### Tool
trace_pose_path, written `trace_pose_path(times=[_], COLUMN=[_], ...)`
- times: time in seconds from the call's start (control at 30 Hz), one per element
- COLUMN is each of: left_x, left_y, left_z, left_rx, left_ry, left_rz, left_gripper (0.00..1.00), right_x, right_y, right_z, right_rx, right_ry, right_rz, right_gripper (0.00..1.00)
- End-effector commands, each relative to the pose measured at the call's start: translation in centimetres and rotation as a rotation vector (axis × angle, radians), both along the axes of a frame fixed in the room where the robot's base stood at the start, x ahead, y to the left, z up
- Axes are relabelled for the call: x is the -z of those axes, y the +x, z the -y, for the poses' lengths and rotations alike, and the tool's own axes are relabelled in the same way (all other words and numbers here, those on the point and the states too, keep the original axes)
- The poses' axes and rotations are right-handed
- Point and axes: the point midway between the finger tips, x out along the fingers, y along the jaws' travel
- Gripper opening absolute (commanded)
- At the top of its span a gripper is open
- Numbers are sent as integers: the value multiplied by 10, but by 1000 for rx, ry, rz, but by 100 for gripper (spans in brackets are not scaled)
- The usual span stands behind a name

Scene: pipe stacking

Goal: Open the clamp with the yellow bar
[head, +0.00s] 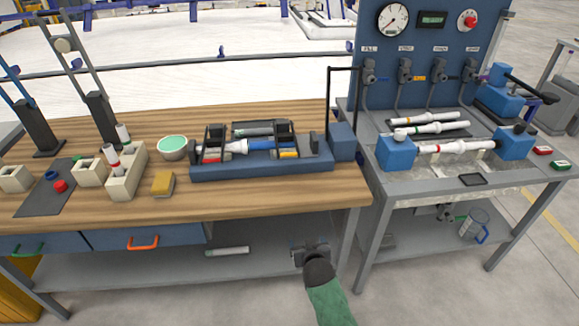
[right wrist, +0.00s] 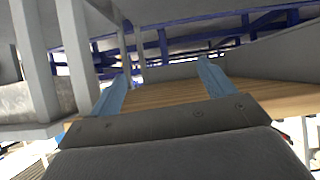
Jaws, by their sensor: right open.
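A long blue clamp fixture (head: 262,169) sits on the wooden bench and holds a white and blue pipe (head: 250,146) lying across it. It has two black clamps. The right clamp (head: 285,135) has a yellow bar (head: 289,154) at its front; the left clamp (head: 215,138) has a red bar (head: 211,160). I cannot tell whether either clamp is closed. My right gripper (head: 311,247) is open and empty, low in front of the bench, below the right clamp. Its two fingers also show apart in the right wrist view (right wrist: 162,88). My left gripper is not in view.
The wooden bench's front edge (head: 300,212) lies between my right gripper and the fixture. A black post (head: 328,105) stands at the fixture's right end. A yellow sponge (head: 163,184) and a bowl (head: 173,147) are to its left. A grey pipe bench (head: 425,176) stands right.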

Motion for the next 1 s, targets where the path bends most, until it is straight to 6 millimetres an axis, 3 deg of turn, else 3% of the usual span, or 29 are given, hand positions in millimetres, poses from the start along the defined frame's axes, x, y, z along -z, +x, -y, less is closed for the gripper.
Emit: trace_pose_path(times=[0.1, 0.3, 0.6, 0.77, 1.0], left_x=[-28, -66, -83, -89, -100], left_y=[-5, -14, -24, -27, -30], left_z=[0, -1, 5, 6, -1], left_rx=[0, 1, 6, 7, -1], left_ry=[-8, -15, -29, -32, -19], left_rz=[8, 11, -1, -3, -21], left_gripper=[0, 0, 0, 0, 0], right_x=[-54, -126, -194, -217, -221], right_y=[25, 48, 82, 91, 113], right_z=[-5, -11, -33, -40, -42], right_rx=[15, 29, 13, 6, 4], right_ry=[16, 38, 62, 70, 68], right_rz=[122, 274, 460, 518, 526], right_gripper=[82, 82, 82, 82, 82])
